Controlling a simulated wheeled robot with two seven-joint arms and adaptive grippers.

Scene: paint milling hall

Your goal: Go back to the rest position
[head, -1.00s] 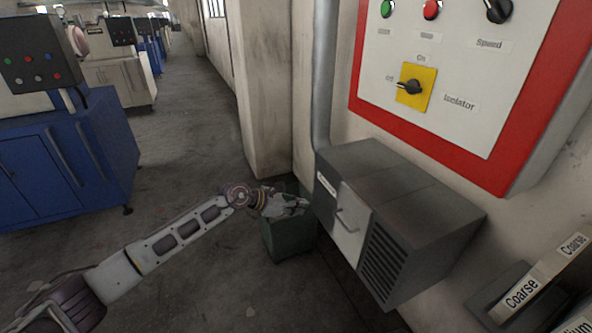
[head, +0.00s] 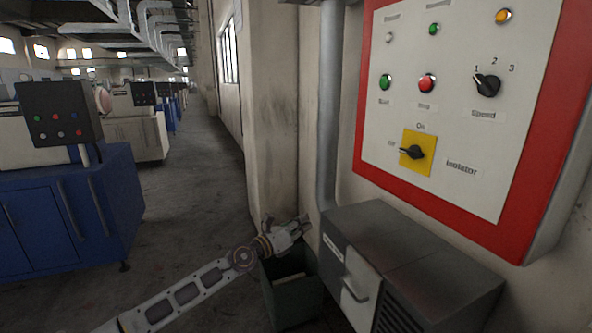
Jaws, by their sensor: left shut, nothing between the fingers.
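My left gripper (head: 293,228) shows in the head view, low and just left of the middle. Its arm comes in from the lower left. The gripper is shut and empty, in front of the wall pillar and above the green bin in the picture. It is left of the grey box and appears apart from it. My right gripper is not in view.
A red-framed control panel (head: 448,190) with a yellow isolator switch (head: 418,150) is on the wall at right. Below it juts a grey box (head: 425,250) with a handle. A green bin (head: 292,303) stands beside the pillar (head: 270,110). Blue machines (head: 70,210) line the left; the aisle (head: 190,195) is clear.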

